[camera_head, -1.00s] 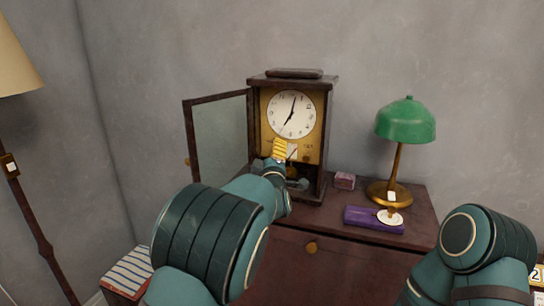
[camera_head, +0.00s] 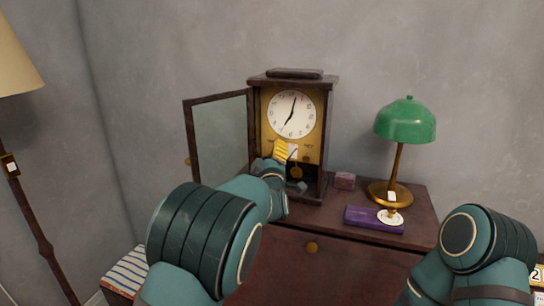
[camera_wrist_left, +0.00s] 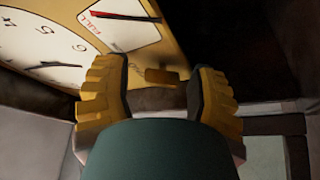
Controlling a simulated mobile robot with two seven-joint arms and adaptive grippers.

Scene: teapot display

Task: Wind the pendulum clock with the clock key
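The pendulum clock (camera_head: 327,120) stands on the cabinet with its glass door (camera_head: 221,140) swung open to the left. Its white dial (camera_head: 292,115) and a brass disc (camera_head: 296,172) below it show. My left gripper (camera_head: 281,152) is in front of the clock's lower face. In the left wrist view my left gripper (camera_wrist_left: 158,80) is open, its yellow fingers apart. A small brass piece (camera_wrist_left: 162,76) shows between them, apparently ungripped; I cannot tell whether it is the key. A white gauge marked "FULL" (camera_wrist_left: 120,28) is beside the fingers. I cannot identify the clock key. My right gripper is out of view.
A green lamp (camera_head: 405,122) stands right of the clock. A purple box (camera_head: 373,219), a white disc (camera_head: 391,217) and a small pink box (camera_head: 344,181) lie on the cabinet top (camera_head: 420,215). A floor lamp (camera_head: 12,60) stands at far left.

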